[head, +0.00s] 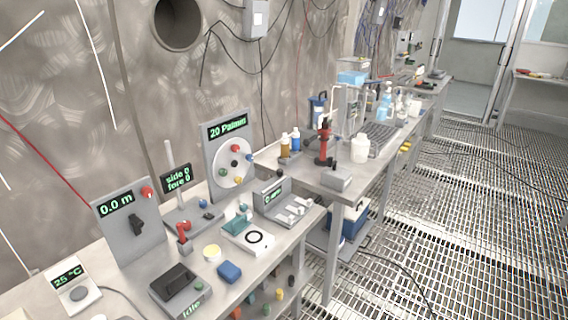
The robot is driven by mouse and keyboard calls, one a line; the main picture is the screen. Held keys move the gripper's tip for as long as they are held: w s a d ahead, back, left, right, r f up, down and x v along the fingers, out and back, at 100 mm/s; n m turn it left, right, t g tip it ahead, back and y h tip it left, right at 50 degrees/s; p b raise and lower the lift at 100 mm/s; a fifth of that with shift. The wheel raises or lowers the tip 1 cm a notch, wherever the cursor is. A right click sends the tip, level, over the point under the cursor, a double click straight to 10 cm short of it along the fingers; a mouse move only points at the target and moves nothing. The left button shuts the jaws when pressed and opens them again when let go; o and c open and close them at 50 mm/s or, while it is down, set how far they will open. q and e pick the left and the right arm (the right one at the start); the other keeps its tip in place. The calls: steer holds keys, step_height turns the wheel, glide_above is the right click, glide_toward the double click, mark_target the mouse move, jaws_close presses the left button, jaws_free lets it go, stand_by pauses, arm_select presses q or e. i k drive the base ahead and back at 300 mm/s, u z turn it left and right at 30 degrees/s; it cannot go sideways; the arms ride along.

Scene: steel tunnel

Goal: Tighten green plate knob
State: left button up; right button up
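A grey upright panel (212,150) with the green display "20 Pa/min" stands on the bench against the wall. A round white plate (229,180) is mounted on its front and bears several small coloured knobs. The green knob (222,171) sits at the left side of the plate, near its edge. Red, blue, and yellow or orange knobs sit around the rest of the plate, with a dark piece at its middle. How tight the green knob is cannot be seen at this size. Neither of my grippers is in view.
In front stand a white unit with a black ring (247,241), a small display box with white levers (283,205), a red-handled device (183,232) and a blue block (229,271). A "0.0 m" panel (128,222) stands left. The grated floor (450,220) at right is mostly clear.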

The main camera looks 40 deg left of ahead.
mark_target(222, 172)
steer(key=i, duration=1)
steer(key=u, duration=0.5)
